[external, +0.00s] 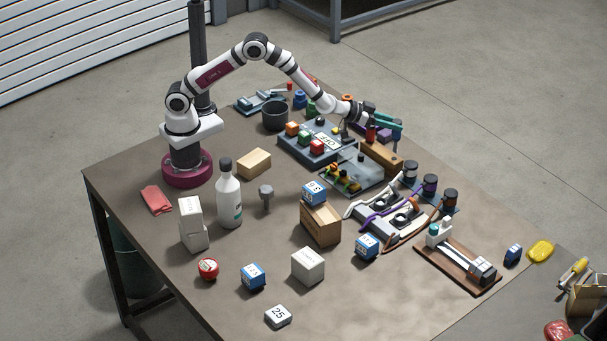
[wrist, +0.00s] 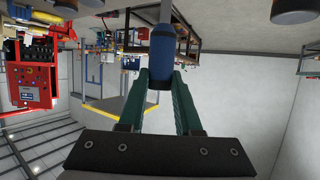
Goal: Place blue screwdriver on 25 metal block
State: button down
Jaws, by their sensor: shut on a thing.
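The blue screwdriver (wrist: 162,50) is between the two green fingers of my gripper (wrist: 161,80) in the wrist view, shut on its handle. A grey shaft shows beyond the handle. In the external view my gripper (external: 387,120) is at the back right of the table, level with the rack area and raised above it. The screwdriver cannot be made out clearly there. The 25 metal block (external: 278,317) is a small pale block with "25" on its top, lying near the front edge of the table, far from my gripper. Its top is bare.
A cardboard box (external: 320,226) with a blue block on it, a white bottle (external: 229,199), a white box (external: 307,266), a blue block (external: 253,276) and a red round item (external: 208,268) stand mid-table. A wooden-based fixture (external: 457,266) is at right. Bare table surrounds the 25 block.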

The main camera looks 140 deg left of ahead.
notch_tip(320, 180, up, 2)
jog(key=shift+r, duration=0.2)
jog(key=w+d+r+m+t+h, duration=0.2)
jog(key=w+d+r+m+t, duration=0.1)
jog(key=w+d, duration=1.45)
jog(key=w+d+m+t+h, duration=0.1)
jog(key=w+d, duration=0.2)
jog(key=d, duration=0.6)
jog(key=w+d+m+h, duration=0.1)
jog(key=w+d, duration=0.3)
jog(key=d, duration=0.5)
jog(key=s+d+m+t+h, duration=0.1)
jog(key=s+d+m+h, duration=0.15)
jog(key=d, duration=1.65)
jog(key=s+d+m+t+h, duration=0.1)
jog(key=s+d+m+h, duration=0.15)
jog(key=d, duration=1.65)
jog(key=w+a+f+n, duration=0.1)
jog(key=w+a+f, duration=0.6)
jog(key=f, duration=0.4)
jog(key=shift+w+a+y, duration=0.25)
jog(key=shift+a+y, duration=0.15)
jog(key=shift+a, duration=0.05)
jog(key=c, duration=0.6)
grip_release()
